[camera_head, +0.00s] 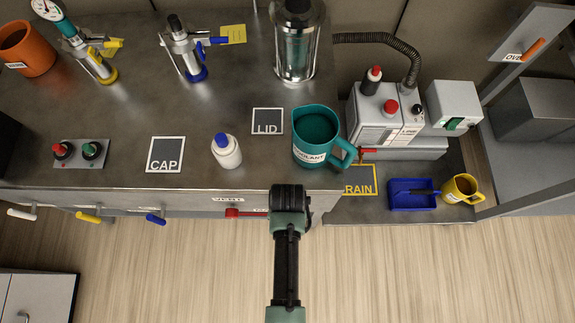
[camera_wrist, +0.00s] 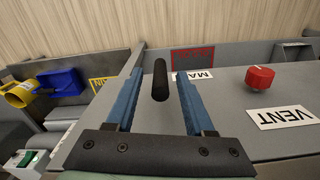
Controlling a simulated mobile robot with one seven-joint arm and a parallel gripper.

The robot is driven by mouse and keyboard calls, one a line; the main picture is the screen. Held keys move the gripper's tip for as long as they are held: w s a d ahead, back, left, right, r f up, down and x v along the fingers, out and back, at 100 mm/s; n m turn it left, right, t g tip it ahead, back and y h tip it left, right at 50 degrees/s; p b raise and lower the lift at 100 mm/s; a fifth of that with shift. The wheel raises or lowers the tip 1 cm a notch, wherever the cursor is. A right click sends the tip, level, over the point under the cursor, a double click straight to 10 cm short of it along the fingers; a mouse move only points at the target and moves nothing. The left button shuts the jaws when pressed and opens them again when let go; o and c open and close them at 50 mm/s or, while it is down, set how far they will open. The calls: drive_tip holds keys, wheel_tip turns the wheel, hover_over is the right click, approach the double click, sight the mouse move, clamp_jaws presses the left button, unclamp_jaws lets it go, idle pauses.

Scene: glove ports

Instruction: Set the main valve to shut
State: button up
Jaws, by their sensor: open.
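In the wrist view my gripper (camera_wrist: 158,105) is open, with its two blue fingers on either side of a black rod-like handle (camera_wrist: 160,80). Gaps show between the handle and both fingers. A white label (camera_wrist: 195,76), partly hidden by the right finger, reads "MA" and lies just right of the handle. A red-framed plate (camera_wrist: 192,60) with unreadable red lettering lies beyond it. In the head view my gripper (camera_head: 290,195) is at the bench's front edge and hides the handle. How the valve is set cannot be told.
A red knob (camera_wrist: 260,77) stands by the "VENT" label (camera_wrist: 280,117), right of my gripper in the wrist view. A teal jug (camera_head: 316,135) stands on the bench close behind my gripper. A white bottle (camera_head: 226,151) is to its left. A blue tray (camera_head: 411,194) and yellow mug (camera_head: 461,188) are right.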

drive_tip(key=shift+w+f, duration=0.1)
drive_tip(key=shift+f, duration=1.05)
clamp_jaws()
idle(0.6)
